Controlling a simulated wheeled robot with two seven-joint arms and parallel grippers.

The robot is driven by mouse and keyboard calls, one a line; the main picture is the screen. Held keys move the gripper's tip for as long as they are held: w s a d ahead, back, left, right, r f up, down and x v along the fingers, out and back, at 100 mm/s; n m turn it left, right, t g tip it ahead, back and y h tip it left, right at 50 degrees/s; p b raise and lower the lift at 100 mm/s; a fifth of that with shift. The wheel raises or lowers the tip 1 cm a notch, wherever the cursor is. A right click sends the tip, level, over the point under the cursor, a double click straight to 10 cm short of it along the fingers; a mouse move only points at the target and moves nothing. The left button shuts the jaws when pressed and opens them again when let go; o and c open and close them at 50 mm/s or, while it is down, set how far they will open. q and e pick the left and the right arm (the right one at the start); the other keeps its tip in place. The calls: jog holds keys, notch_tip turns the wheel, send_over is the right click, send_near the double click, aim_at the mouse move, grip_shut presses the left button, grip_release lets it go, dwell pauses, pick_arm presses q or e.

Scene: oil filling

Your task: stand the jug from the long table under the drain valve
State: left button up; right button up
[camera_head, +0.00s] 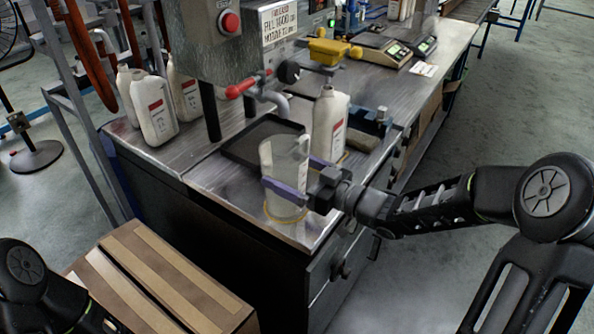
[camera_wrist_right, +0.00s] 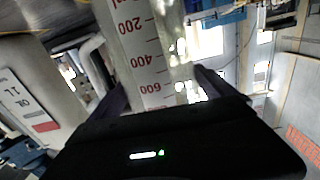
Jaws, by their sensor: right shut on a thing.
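The clear jug (camera_head: 284,164) is upright at the near corner of the long table (camera_head: 212,178), by a yellow ring mark (camera_head: 285,219); I cannot tell if its base touches the table. My right gripper (camera_head: 288,177) is shut on the jug, its purple fingers on either side. The right wrist view shows the jug's scale (camera_wrist_right: 142,50) between the fingers (camera_wrist_right: 157,88). The drain valve (camera_head: 262,82), with a red lever and grey spout, is beyond the jug, over a black tray (camera_head: 240,152). My left gripper is out of view.
A white bottle (camera_head: 329,125) with a red label stands just behind and right of the jug. Several white bottles (camera_head: 153,108) stand at the left. Scales (camera_head: 379,50) sit farther back. A cardboard box (camera_head: 160,285) is in front of the table.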

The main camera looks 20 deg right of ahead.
jog(key=shift+f, duration=0.15)
jog(key=o, duration=1.1)
jog(key=shift+d, duration=0.15)
jog(key=v, duration=0.7)
jog(key=shift+s+d, duration=0.15)
jog(key=shift+s, duration=0.15)
